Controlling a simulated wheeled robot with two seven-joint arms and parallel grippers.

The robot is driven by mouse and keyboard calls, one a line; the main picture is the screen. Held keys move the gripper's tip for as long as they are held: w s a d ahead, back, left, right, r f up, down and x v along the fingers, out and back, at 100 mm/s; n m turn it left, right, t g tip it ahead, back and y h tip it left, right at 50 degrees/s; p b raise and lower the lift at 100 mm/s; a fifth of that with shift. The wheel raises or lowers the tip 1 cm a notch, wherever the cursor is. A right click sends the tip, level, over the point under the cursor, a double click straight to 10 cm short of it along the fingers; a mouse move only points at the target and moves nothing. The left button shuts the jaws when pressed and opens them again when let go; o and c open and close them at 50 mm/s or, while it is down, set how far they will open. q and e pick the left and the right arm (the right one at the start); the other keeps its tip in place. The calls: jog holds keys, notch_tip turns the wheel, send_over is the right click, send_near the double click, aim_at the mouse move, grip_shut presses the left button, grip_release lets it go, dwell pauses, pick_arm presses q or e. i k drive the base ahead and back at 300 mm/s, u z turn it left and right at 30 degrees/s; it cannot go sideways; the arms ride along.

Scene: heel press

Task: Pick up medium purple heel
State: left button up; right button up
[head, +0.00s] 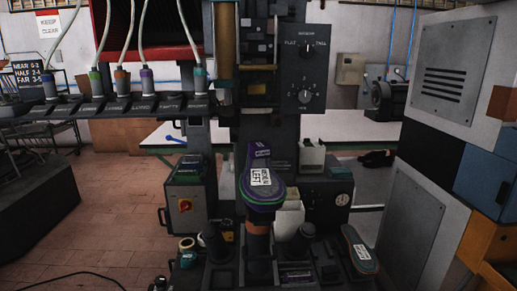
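A dark shoe-shaped piece with a purple edge (264,196) sits sole up on a post in the middle of the head view. Its white label (261,178) seems to read "LEFT". A purple block (259,150) shows at its far end, with small print I cannot read. I cannot tell whether this block is the medium purple heel. A purple-collared tube end (146,74) hangs above the labelled rack (140,107) at the upper left. No loose purple heel is clearly visible. Neither of my grippers can be made out in the head view.
The dark press (307,75), with two dials, stands behind the post. Another labelled sole (360,250) leans at the lower right. Tape rolls (187,251) and dark knobs stand around the post. Grey and blue cabinets block the right side. The brick floor at left is mostly clear.

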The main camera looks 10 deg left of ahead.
aim_at(257, 150)
jog(key=z, duration=0.1)
jog(key=k, duration=0.35)
jog(key=u, duration=0.9)
jog(key=i, duration=0.8)
jog(key=u, duration=0.1)
